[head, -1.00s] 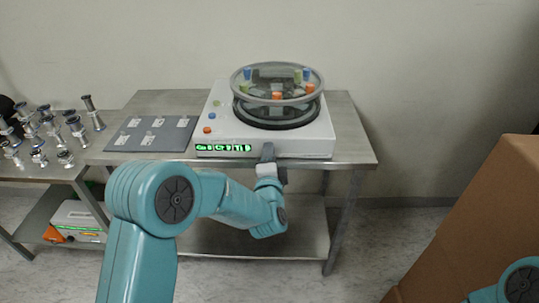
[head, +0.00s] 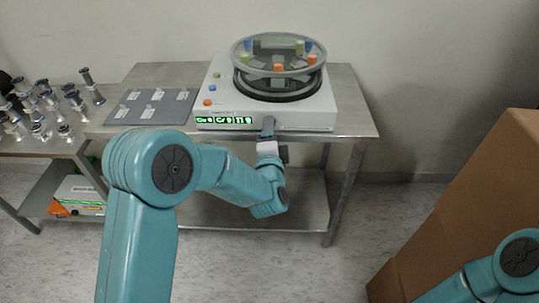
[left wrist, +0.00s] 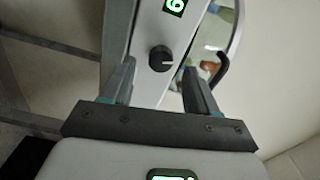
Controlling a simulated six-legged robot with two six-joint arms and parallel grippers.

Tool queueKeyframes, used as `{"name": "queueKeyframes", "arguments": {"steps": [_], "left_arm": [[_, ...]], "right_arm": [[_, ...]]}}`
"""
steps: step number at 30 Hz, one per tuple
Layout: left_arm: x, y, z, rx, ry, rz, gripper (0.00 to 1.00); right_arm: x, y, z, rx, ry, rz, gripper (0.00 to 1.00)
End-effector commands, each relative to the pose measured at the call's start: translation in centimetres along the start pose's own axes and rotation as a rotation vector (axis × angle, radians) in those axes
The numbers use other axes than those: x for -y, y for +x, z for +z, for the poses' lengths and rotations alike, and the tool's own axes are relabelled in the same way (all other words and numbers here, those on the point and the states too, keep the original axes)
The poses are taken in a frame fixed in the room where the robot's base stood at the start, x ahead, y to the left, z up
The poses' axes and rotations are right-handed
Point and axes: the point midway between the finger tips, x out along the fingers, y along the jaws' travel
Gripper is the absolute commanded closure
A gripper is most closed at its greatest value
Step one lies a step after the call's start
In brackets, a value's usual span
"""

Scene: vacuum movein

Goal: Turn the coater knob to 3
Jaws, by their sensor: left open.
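The coater (head: 222,110) is a white box with a round clear-lidded chamber (head: 278,55) and a green-lit display (head: 225,120), standing on a metal table. Its black round knob (left wrist: 161,58) shows in the left wrist view, on the front panel, with a white mark pointing right. My left gripper (head: 268,126) is at the coater's front edge. It is open, and in the left wrist view its fingers show on either side of the knob, apart from it. In the head view the gripper hides the knob. Part of my right arm shows at the lower right; its gripper is out of view.
A grey plate (head: 150,107) with small pieces lies left of the coater. Several metal fittings (head: 45,105) stand on a side table at the left. A cardboard box (head: 465,205) is at the right. The table's right end (head: 350,105) is clear.

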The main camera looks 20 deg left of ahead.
Motion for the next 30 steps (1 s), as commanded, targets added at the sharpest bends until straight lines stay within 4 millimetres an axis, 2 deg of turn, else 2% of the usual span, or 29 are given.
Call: {"name": "queueKeyframes", "arguments": {"steps": [9, 15, 21, 30], "left_arm": [[-0.1, -8.4, -0.1, -0.005, 0.002, 0.003, 0.41], [-0.1, -12.5, -0.1, -0.003, 0.001, 0.002, 0.41], [0.0, -14.2, 0.0, 0.000, 0.000, 0.000, 0.41], [0.0, -14.3, 0.0, 0.001, 0.000, 0.000, 0.41]], "right_arm": [[-0.1, 0.2, 0.0, 0.000, 0.000, 0.000, 0.57], [-0.1, 0.3, 0.0, 0.000, 0.000, 0.000, 0.57], [-0.1, 0.4, 0.0, 0.000, 0.000, 0.000, 0.57], [-0.1, 0.4, 0.0, 0.000, 0.000, 0.000, 0.57]]}}
